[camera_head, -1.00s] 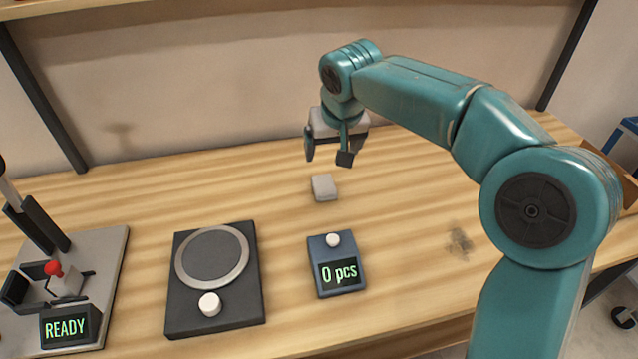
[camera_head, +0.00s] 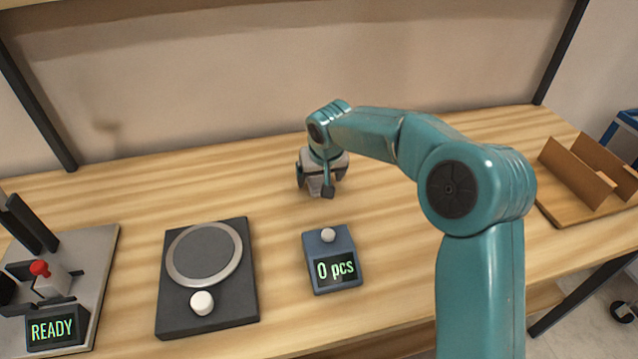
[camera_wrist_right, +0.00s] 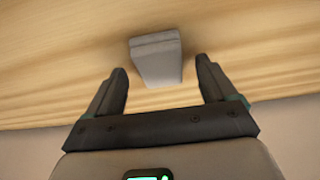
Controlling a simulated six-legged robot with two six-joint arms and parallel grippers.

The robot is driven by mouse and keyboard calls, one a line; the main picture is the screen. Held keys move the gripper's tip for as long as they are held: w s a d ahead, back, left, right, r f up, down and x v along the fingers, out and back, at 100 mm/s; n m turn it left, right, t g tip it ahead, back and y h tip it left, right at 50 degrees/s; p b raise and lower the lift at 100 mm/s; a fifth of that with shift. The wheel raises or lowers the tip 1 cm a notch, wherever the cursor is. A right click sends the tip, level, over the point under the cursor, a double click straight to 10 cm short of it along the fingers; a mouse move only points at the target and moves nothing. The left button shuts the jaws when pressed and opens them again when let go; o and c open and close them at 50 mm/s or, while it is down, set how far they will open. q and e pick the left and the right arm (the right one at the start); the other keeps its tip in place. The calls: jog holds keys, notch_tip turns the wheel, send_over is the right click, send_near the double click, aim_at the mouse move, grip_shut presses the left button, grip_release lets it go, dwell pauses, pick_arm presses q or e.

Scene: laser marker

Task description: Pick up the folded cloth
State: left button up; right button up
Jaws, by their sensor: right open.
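The folded cloth (camera_wrist_right: 155,58) is a small light grey block-like bundle lying on the wooden table. In the right wrist view it shows between and slightly beyond my fingertips, with a gap on either side. My right gripper (camera_wrist_right: 161,66) is open and empty. In the head view the right gripper (camera_head: 314,187) hangs low over the cloth (camera_head: 315,186), pointing down and hiding most of it. I cannot tell how high the fingertips are above the table. My left gripper is not in view.
A blue counter box (camera_head: 331,243) reading "0 pcs" sits just in front of the gripper. A dark scale-like device (camera_head: 245,307) and a marker station (camera_head: 88,262) reading "READY" stand to the left. A brown divided holder (camera_head: 577,172) is at right. The table's back middle is clear.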

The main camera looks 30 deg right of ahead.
aim_at(319, 180)
jog(key=shift+w+f, duration=0.25)
jog(key=shift+f, duration=0.25)
jog(key=shift+s+r, duration=0.1)
jog(key=c, duration=1.1)
notch_tip(319, 180, up, 20)
jog(key=p, duration=0.5)
